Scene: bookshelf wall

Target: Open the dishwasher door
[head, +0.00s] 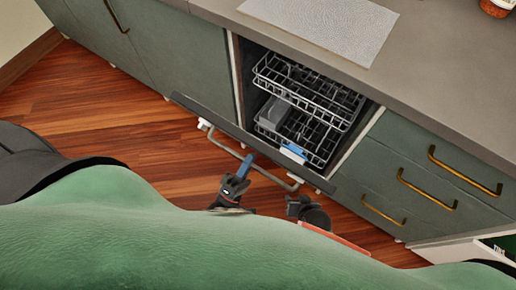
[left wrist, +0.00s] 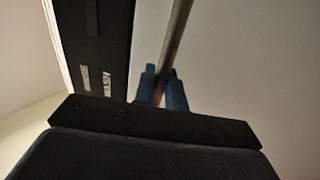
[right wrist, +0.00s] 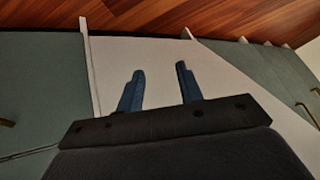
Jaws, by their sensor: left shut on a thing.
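The dishwasher door (head: 250,142) is partly open, its top edge tilted out from the cabinet front. Its bar handle (head: 222,144) runs along the outer side. My left gripper (head: 246,163) is shut on this handle. In the left wrist view the handle bar (left wrist: 181,35) passes between the blue fingers (left wrist: 163,88). My right gripper shows in the right wrist view (right wrist: 160,84), with its fingers apart and nothing between them. In the head view its dark body is below the door's right end, fingers hidden. A pale panel (right wrist: 150,55) lies beyond them.
Inside the dishwasher are wire racks (head: 308,88) and a grey basket (head: 272,114). A small blue-and-white item (head: 293,152) is near the door's inner edge. Green drawers (head: 420,180) stand to the right, cabinets (head: 185,50) to the left. Wooden floor (head: 110,100) is clear at left.

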